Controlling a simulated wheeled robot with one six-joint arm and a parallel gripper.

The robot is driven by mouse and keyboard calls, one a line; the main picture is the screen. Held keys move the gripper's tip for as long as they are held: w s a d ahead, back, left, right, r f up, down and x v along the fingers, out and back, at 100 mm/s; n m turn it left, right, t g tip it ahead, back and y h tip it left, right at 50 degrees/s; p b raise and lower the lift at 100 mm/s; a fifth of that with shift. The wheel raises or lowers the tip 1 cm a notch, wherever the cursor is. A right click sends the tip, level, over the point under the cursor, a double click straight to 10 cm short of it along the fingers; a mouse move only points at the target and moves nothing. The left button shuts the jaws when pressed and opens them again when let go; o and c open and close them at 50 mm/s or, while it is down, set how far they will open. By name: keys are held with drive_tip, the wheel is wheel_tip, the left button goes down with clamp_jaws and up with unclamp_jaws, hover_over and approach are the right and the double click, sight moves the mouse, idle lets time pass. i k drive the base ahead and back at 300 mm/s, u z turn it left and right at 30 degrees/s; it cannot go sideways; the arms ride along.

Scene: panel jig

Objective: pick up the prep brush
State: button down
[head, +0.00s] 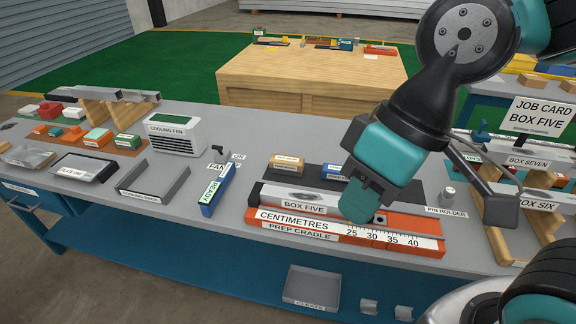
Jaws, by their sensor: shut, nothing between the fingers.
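My gripper (357,208) is shut and empty. Its teal fingers point down over the box five panel (300,195) and the orange prep cradle (300,233), near the centimetre scale; I cannot tell whether they touch. Behind the panel, on a dark mat (402,185), lie a tan wooden block with a label (287,160) and a blue-topped piece with a label (335,170). Either may be the prep brush; their labels are too small to read surely. My arm partly covers the right part of the mat and cradle.
A pin holder (447,195) stands right of the mat. A blue ready block (216,190) and a cooling fan (178,136) stand to the left. Wooden racks with box panels (535,162) stand at the right. The grey bench (235,135) is clear behind the mat.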

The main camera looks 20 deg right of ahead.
sight(293, 166)
drive_tip(key=u, duration=0.05)
drive_tip(key=k, duration=0.65)
drive_tip(key=u, duration=0.5)
drive_tip(key=i, duration=0.5)
drive_tip(key=u, duration=0.65)
drive_tip(key=i, duration=0.7)
drive_tip(key=z, duration=0.8)
drive_tip(key=i, duration=0.5)
drive_tip(key=z, duration=0.6)
